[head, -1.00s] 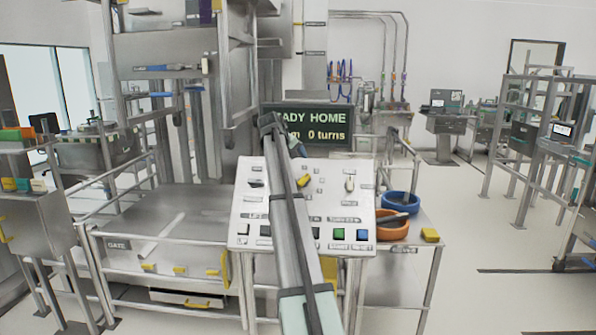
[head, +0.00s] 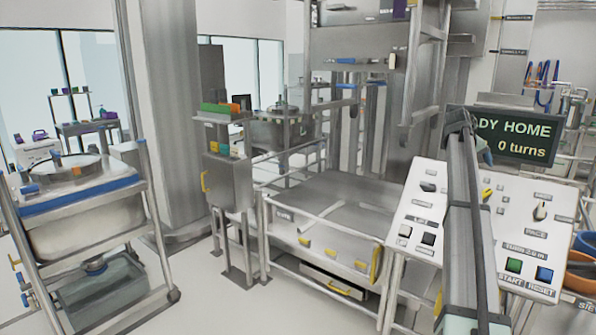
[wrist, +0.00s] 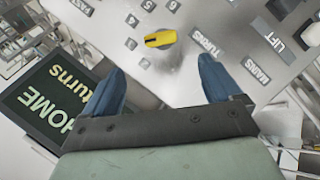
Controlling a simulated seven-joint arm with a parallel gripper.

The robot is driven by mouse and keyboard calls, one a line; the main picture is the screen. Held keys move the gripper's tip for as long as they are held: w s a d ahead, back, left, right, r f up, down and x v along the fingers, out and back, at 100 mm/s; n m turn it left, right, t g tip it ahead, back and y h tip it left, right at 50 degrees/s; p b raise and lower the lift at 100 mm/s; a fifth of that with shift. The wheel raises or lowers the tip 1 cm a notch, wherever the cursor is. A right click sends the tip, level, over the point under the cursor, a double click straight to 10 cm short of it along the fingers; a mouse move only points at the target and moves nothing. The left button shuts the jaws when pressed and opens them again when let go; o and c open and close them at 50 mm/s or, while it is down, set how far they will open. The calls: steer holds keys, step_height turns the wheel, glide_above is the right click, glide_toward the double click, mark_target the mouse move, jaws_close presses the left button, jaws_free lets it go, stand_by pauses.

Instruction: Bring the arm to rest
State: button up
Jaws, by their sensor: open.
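My arm reaches up in front of the control panel (head: 420,215) at the right of the head view. In the wrist view my gripper (wrist: 155,75) is open, with two blue fingers apart and nothing between them. Beyond the fingertips is a yellow knob (wrist: 161,38) on the grey panel, apart from the fingers; it also shows beside my arm in the head view (head: 487,194). The dark display (head: 530,135) behind the panel reads "HOME" and "0 turns". In the head view the fingertips are hard to make out.
The panel carries a green START button (head: 513,265) and a blue RESET button (head: 545,274). Blue and orange bowls sit at the right edge. A railed metal platform (head: 340,215) stands left of the panel. A wheeled vat (head: 85,215) is at the far left.

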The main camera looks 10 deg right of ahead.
steer(key=s+a+f+m+y, duration=0.15)
steer(key=s+a+f, duration=0.65)
steer(key=f, duration=1)
steer(key=s+a+f+m+y, duration=0.1)
steer(key=s+a+f+y, duration=0.25)
steer(key=a+f, duration=1.1)
steer(key=s+a+f+m+y, duration=0.1)
steer(key=s+a+f, duration=0.6)
steer(key=f, duration=1.4)
steer(key=s+a+f+n+g, duration=0.1)
steer(key=s+a+f+g, duration=0.2)
steer(key=s+a+f, duration=0.4)
steer(key=s+a+f+n+g+y, duration=0.1)
steer(key=s+a+f, duration=0.7)
steer(key=s, duration=1.1)
steer(key=s+a+f+n+g, duration=0.2)
steer(key=s+a+f+g, duration=0.2)
steer(key=s+a+f, duration=0.3)
steer(key=s+f, duration=0.3)
steer(key=s, duration=0.3)
steer(key=shift+s+a+f+g, duration=0.15)
steer(key=shift+s+g, duration=0.05)
steer(key=shift+g, duration=0.2)
